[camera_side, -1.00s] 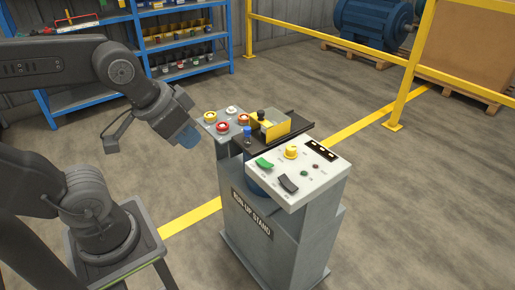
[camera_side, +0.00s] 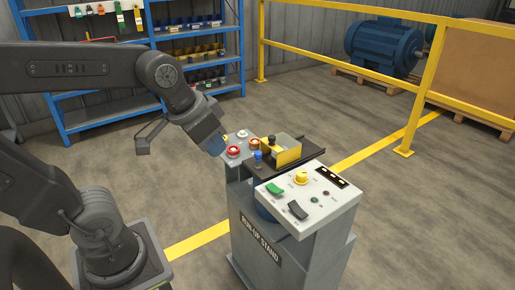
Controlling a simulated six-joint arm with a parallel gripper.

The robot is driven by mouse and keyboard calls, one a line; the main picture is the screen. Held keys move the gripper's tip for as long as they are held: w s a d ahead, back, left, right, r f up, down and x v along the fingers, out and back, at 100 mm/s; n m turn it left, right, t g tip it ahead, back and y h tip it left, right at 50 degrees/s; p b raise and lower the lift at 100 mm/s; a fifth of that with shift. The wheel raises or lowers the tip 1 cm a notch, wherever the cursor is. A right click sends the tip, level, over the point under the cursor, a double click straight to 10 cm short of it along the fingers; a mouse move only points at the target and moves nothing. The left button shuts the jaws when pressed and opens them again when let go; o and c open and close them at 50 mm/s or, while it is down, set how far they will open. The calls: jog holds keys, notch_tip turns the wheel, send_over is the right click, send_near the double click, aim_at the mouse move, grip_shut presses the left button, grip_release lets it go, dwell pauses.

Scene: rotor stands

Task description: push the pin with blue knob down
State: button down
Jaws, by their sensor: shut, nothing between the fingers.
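The pin with the blue knob (camera_side: 258,157) stands upright on the dark plate of the run-up stand, left of a yellow guard. Its knob shows above the plate; its lower part is too small to make out. My gripper (camera_side: 217,147) is shut and empty. It is left of the blue knob and slightly higher in the picture, over the left edge of the button panel, apart from the pin. Its fingertips are small and hard to make out. A black-knobbed part (camera_side: 271,141) stands just behind and right of the blue knob.
The yellow guard (camera_side: 289,157) stands close to the pin's right. Red buttons (camera_side: 234,152) lie between my gripper and the pin. A control panel (camera_side: 318,205) with a yellow knob and green and black switches is in front. A yellow railing (camera_side: 345,90) and blue shelves (camera_side: 150,60) are farther back.

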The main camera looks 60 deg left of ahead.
jog(key=w+a+g, duration=0.1)
jog(key=w+a, duration=0.6)
jog(key=w, duration=0.4)
jog(key=g, duration=0.1)
send_near(257, 153)
jog(key=x, duration=0.3)
jog(key=w+x, duration=0.1)
jog(key=x, duration=0.2)
jog(key=shift+w+a+r, duration=0.1)
jog(key=shift+f, duration=0.45)
jog(key=shift+f, duration=1.6)
jog(key=shift+r, duration=0.1)
